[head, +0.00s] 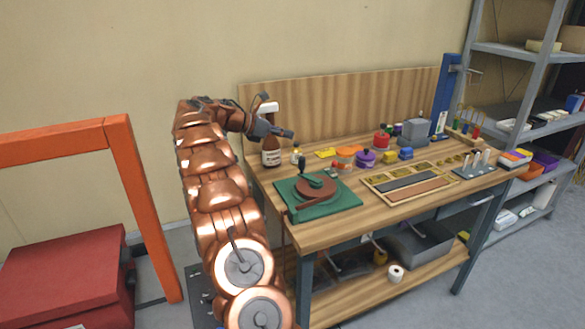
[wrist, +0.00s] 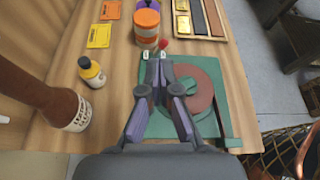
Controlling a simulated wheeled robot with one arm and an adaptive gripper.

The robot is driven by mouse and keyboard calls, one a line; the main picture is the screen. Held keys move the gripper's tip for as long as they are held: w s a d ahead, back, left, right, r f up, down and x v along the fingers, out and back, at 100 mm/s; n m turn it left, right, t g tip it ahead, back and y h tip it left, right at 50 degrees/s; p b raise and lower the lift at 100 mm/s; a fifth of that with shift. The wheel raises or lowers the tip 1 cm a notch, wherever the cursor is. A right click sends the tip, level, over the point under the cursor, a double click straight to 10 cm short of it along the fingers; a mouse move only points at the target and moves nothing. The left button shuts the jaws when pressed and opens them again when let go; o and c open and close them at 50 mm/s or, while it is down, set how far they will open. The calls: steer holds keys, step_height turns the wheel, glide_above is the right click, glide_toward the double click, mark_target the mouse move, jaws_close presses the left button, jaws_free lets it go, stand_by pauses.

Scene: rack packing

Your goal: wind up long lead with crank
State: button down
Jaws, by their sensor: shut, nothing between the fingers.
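A brown reel disc (head: 316,187) lies on a green base plate (head: 339,205) near the front left of the workbench. A dark upright knob (head: 303,163), which looks like the crank handle, stands at the disc's far side. In the wrist view the disc (wrist: 209,83) and plate (wrist: 193,129) lie beneath and to the right of my gripper (wrist: 158,66). My gripper is shut and empty, with its fingers together. In the head view my gripper (head: 288,134) is above the bench, beyond the plate. The fingers hide part of the disc and the knob in the wrist view. I cannot clearly make out the lead.
A large brown bottle (head: 271,156) stands close beside my gripper, with a small yellow-labelled bottle (wrist: 91,72) nearby. A wooden tray (head: 410,182) is to the plate's right. A backboard (head: 340,106) closes the rear.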

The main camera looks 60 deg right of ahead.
steer(key=w+a+f+n+t+y+b, duration=0.1)
steer(key=a+f+n+t+y+b, duration=0.25)
steer(key=a, duration=0.75)
steer(key=shift+m+t+h, duration=0.75)
steer(key=shift+h, duration=0.1)
steer(key=x, duration=0.4)
steer(key=p+x, duration=0.1)
steer(key=x, duration=0.4)
steer(key=shift+d+r, duration=0.1)
steer(key=shift+d, duration=0.35)
steer(key=shift+s+d+r, duration=0.1)
steer(key=shift+s+d, duration=0.1)
steer(key=shift+d, duration=0.3)
steer(key=shift+s+d+r, duration=0.1)
steer(key=shift+s+d, duration=0.1)
steer(key=shift+d, duration=0.35)
steer(key=shift+s+d+f+p, duration=0.1)
steer(key=shift+s+d+p, duration=0.2)
steer(key=shift+d, duration=0.4)
